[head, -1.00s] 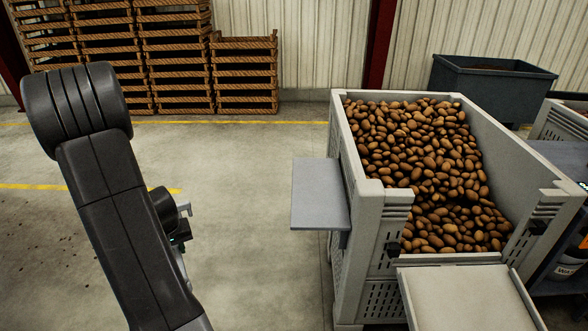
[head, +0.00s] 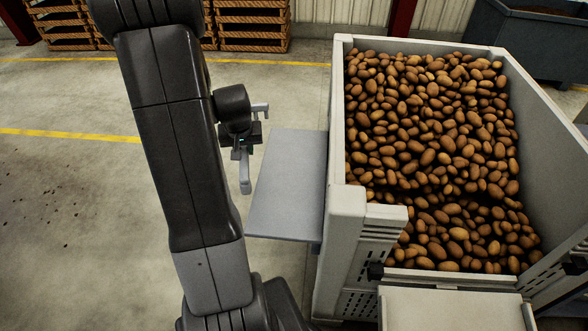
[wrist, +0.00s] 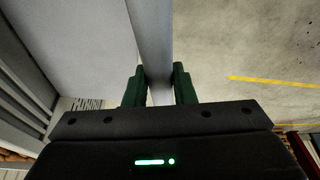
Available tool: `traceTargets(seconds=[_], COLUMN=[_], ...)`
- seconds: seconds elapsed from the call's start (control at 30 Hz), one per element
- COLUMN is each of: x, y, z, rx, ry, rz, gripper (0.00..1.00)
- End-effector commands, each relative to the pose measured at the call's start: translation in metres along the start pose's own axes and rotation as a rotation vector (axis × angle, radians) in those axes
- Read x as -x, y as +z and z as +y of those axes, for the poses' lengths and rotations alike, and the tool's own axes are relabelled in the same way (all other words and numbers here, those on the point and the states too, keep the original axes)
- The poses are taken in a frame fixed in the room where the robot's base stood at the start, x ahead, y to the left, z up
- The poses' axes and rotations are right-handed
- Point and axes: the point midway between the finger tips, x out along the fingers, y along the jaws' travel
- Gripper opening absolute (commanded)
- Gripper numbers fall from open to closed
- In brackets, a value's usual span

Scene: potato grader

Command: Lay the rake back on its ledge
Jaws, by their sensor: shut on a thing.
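The ledge (head: 288,185) is a flat grey plate on the left side of the potato bin; its top looks bare. My gripper (head: 241,152) is just left of the ledge in the head view, partly hidden by my arm. It is shut on the rake (head: 245,178), of which only a short pale grey piece shows there. In the wrist view the rake's grey bar (wrist: 151,40) runs between the green fingers of my gripper (wrist: 158,85). A pale surface to its left looks like the ledge (wrist: 75,35).
The pale bin (head: 346,200) full of potatoes (head: 440,140) stands right of the ledge. A pale tray-like surface (head: 450,310) is at its near side. Wooden crates (head: 250,25) and a dark tub (head: 540,40) stand at the back.

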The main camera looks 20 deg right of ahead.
Motion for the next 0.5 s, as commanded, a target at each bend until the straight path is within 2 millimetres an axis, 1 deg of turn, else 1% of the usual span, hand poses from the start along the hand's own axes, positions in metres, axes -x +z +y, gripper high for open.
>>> traceTargets(seconds=[0.03, 0.1, 0.2, 0.3, 0.33, 0.43, 0.5], x=[0.005, 0.013, 0.023, 0.031, 0.033, 0.036, 0.03], y=[0.001, 0.003, 0.007, 0.012, 0.013, 0.016, 0.02], z=[0.026, 0.054, 0.086, 0.109, 0.114, 0.124, 0.127], rx=[-0.047, -0.096, -0.154, -0.194, -0.202, -0.221, -0.226], ry=[0.016, 0.034, 0.056, 0.073, 0.077, 0.085, 0.087], rz=[0.015, 0.028, 0.045, 0.056, 0.058, 0.063, 0.061], gripper=[0.0, 0.0, 0.0, 0.0, 0.0, 0.0, 0.0])
